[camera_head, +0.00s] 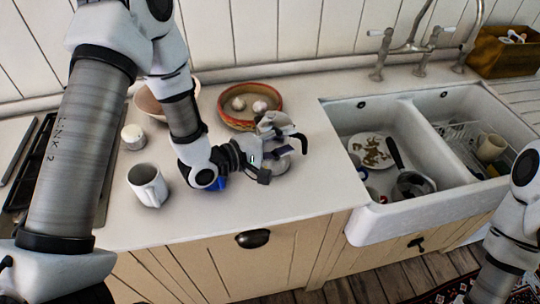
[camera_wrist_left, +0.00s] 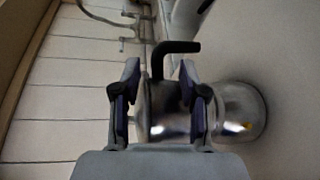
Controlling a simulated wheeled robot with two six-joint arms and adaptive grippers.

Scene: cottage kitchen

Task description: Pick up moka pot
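The silver moka pot (camera_head: 292,148) with a black handle stands on the white counter, right of my left gripper (camera_head: 276,140), which partly hides it. In the left wrist view the pot (camera_wrist_left: 240,112) lies sideways across the picture, its wide base to the right and the handle (camera_wrist_left: 175,47) pointing up. My left gripper (camera_wrist_left: 160,85) has its two fingers apart, one beyond the lid end and one across the pot's middle. The fingers look open around the upper part; firm contact is not visible. My right gripper is out of view; only part of the right arm shows.
A white mug (camera_head: 148,186) and a small white jar (camera_head: 133,137) stand to the left. A red-rimmed bowl (camera_head: 249,105) is just behind the pot. The double sink (camera_head: 375,215) with dishes lies to the right. The counter's front is mostly clear.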

